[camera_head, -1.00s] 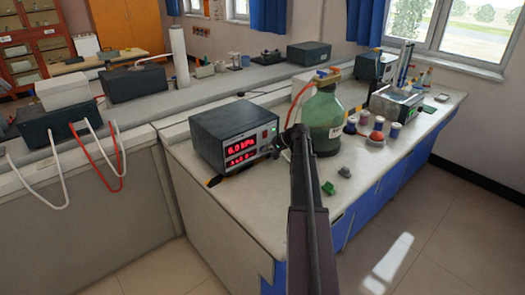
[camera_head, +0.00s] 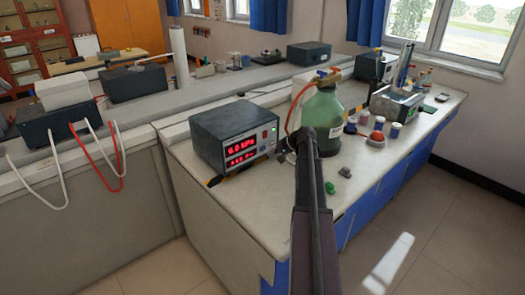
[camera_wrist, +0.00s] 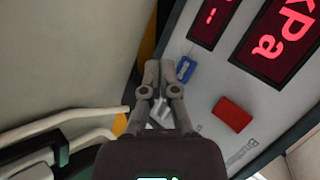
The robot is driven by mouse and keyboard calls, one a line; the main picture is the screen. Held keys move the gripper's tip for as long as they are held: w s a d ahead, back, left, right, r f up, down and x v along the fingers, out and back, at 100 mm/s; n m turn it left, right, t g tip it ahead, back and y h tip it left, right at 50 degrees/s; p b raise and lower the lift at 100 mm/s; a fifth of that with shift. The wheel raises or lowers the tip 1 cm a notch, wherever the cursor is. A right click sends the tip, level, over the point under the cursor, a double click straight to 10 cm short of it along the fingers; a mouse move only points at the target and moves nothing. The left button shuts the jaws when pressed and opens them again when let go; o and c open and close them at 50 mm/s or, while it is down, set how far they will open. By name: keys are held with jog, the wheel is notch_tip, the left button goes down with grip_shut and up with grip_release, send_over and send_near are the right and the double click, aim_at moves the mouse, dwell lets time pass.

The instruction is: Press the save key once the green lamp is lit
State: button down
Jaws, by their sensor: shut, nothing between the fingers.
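The meter box (camera_head: 208,150) stands on the bench with red digits on its front. A small green lamp (camera_head: 273,129) at the front's upper right shows bright green. In the wrist view, the panel carries a blue key (camera_wrist: 184,68), a red key (camera_wrist: 233,114) and a pale grey piece (camera_wrist: 160,110) partly behind the fingers. I cannot read which key is save. My gripper (camera_wrist: 168,65) is shut and empty, with its tips over the panel close beside the blue key. Whether they touch it I cannot tell. My arm hides part of the bench in the head view.
A green bottle (camera_head: 327,118) with a red hose stands right of the meter. Small jars (camera_head: 394,130) and a red-topped piece (camera_head: 376,138) stand farther right. A grey lump (camera_head: 345,172) and a green one (camera_head: 330,188) lie near my arm.

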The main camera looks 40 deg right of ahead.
jog(key=shift+s+d, duration=0.1)
jog(key=shift+s, duration=1.6)
jog(key=shift+a, duration=0.55)
jog(key=a+n+g+p, duration=0.1)
jog(key=a, duration=0.4)
jog(key=a+n+g+p, duration=0.1)
jog(key=a, duration=0.3)
jog(key=a+g+p, duration=0.1)
jog(key=a, duration=0.4)
jog(key=shift+a+r+n, duration=0.1)
jog(key=shift+a+n, duration=0.25)
jog(key=shift+n, duration=0.05)
jog(key=s+a, duration=0.1)
jog(key=a, duration=0.2)
jog(key=a+n+g+p, duration=0.1)
jog(key=a, duration=0.3)
jog(key=s+a+n+g+p, duration=0.1)
jog(key=a, duration=0.2)
jog(key=shift+s+a+r, duration=0.15)
jog(key=shift+s+a, duration=0.05)
jog(key=shift+s, duration=0.1)
jog(key=s+a+r+n+g+h+p, duration=0.1)
jog(key=s+a+n+g+h+p, duration=0.1)
jog(key=s+a, duration=0.4)
jog(key=s+a+r+n+g+h+p, duration=0.1)
jog(key=s+a, duration=0.5)
jog(key=a, duration=0.6)
jog(key=shift+s+a+r+n+g+h+p, duration=0.25)
jog(key=shift+r+n+g+h+p, duration=0.2)
jog(key=shift+n+h+p, duration=0.45)
